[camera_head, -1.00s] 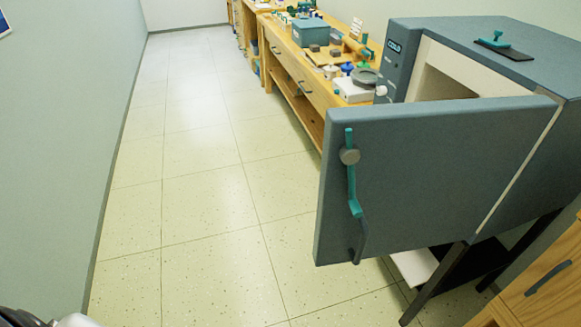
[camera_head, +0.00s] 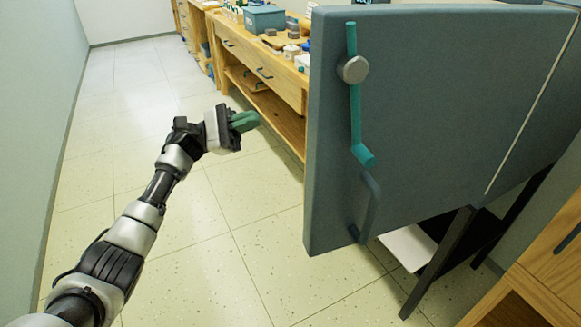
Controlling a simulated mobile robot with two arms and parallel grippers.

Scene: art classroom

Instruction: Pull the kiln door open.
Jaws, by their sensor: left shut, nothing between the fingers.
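The kiln door (camera_head: 450,110) is a thick grey-blue slab that stands swung out from the kiln and fills the right of the head view. It carries a teal latch lever (camera_head: 355,105) on a round grey knob and a dark pull handle (camera_head: 370,205) below it. The kiln body is hidden behind the door, and its dark legs (camera_head: 437,265) show beneath. My left gripper (camera_head: 246,121) is shut and empty, with green fingertips. It hangs over the floor to the left of the door edge, apart from it. My right gripper is not in view.
A wooden workbench (camera_head: 262,85) with a blue-grey box (camera_head: 264,19) and small items stands behind the door. A wooden cabinet (camera_head: 545,265) is at the lower right. The tiled floor (camera_head: 130,120) on the left is clear up to the wall.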

